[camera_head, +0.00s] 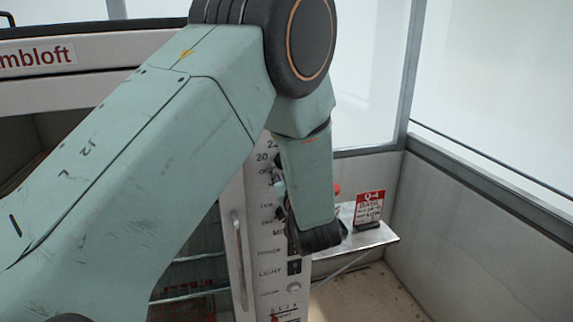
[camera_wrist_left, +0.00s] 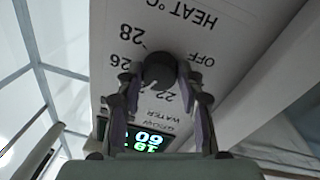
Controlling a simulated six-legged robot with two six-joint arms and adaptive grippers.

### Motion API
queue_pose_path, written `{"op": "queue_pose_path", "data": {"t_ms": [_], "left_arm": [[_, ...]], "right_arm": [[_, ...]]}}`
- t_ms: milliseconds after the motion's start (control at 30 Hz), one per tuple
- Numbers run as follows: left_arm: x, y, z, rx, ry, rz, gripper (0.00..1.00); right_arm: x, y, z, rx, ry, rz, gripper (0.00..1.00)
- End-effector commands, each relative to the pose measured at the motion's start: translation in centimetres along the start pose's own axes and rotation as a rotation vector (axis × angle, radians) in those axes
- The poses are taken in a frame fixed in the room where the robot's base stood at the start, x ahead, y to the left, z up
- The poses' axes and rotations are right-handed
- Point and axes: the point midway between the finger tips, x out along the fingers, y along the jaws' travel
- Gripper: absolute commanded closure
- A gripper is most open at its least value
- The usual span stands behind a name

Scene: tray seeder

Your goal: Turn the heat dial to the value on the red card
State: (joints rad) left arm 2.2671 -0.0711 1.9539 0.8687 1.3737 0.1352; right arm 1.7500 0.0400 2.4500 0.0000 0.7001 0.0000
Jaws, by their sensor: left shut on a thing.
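The heat dial (camera_wrist_left: 160,70) is a dark round knob on a pale panel (camera_wrist_left: 225,45), seen upside down in the left wrist view. "HEAT °C", "OFF", "22", "26" and "28" are printed around it. My left gripper (camera_wrist_left: 159,80) is shut on the dial, one finger on each side. I cannot tell the dial's pointer setting. In the head view my arm hides the dial. The red card (camera_head: 369,206) stands upright on a small shelf, headed "Q-4" and "BASIL"; its smaller lines are too small to read. My right gripper is not in view.
A lit green display (camera_wrist_left: 145,141) sits beside the dial. The control column (camera_head: 245,210) carries more labels, switches and a vertical handle (camera_head: 240,260). The metal shelf (camera_head: 385,238) juts out right of it. Grey walls and glazing close off the right side.

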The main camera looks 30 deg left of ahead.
Motion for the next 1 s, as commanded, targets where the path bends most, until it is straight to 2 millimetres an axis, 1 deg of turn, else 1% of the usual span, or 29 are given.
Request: {"op": "queue_pose_path", "data": {"t_ms": [33,500,533,767,800,1000], "left_arm": [[0.08,0.08,-0.22,0.003,0.004,0.000,0.94],[0.09,0.12,-0.24,0.013,0.006,0.001,0.94],[0.09,0.12,-0.24,0.013,0.006,0.001,0.60],[0.05,0.07,-0.14,0.014,0.003,0.001,0.41],[0.05,0.07,-0.12,0.014,0.002,0.001,0.39],[0.03,0.05,-0.08,0.015,0.001,0.001,0.39]], "right_arm": [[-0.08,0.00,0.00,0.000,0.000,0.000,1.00],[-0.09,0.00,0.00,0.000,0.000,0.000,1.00],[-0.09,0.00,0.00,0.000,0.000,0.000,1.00],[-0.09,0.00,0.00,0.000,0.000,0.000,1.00],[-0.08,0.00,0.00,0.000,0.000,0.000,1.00],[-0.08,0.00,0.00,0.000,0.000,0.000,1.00]]}}
